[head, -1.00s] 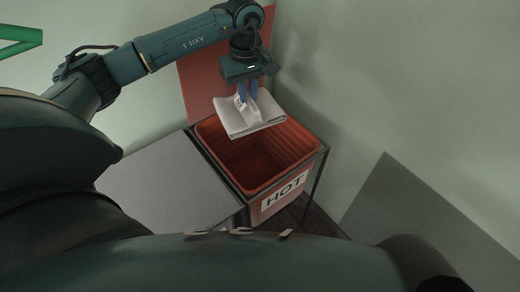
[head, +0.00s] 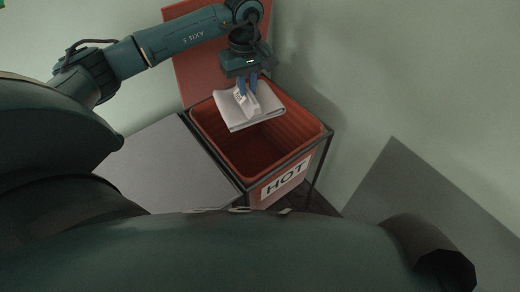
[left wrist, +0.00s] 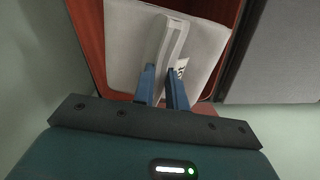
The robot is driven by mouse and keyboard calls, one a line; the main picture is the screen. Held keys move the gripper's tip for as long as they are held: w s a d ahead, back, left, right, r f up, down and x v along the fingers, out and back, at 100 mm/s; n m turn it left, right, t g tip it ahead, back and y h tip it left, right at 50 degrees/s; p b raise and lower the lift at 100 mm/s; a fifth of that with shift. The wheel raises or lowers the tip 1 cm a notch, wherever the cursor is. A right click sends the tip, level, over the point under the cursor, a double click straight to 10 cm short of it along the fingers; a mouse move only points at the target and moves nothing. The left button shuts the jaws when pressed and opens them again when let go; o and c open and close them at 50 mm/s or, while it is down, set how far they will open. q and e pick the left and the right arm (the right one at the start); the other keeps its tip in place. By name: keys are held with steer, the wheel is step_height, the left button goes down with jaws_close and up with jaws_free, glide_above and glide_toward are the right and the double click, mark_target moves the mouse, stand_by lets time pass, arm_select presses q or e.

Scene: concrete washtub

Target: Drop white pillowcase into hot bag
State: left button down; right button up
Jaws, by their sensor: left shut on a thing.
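The white pillowcase (head: 262,112) is folded flat, with a ridge pinched up and a small printed tag on it. My left gripper (head: 247,90) is shut on that ridge and holds the pillowcase over the back part of the hot bag's opening. The hot bag (head: 262,152) is a red bin in a dark frame, with a HOT label on its front. In the left wrist view the pillowcase (left wrist: 206,40) hangs between the blue fingers (left wrist: 162,88), with the bag's red wall (left wrist: 88,30) beyond it. My right gripper is not in view.
A grey flat surface (head: 165,160) adjoins the bag on the left. A red panel (head: 192,70) stands upright behind the bag. Pale walls rise behind and to the right. A grey slab (head: 425,195) lies at the right.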

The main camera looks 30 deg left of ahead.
arm_select(q)
steer(key=c, duration=1.3)
jaws_free()
steer(key=shift+c, duration=0.2)
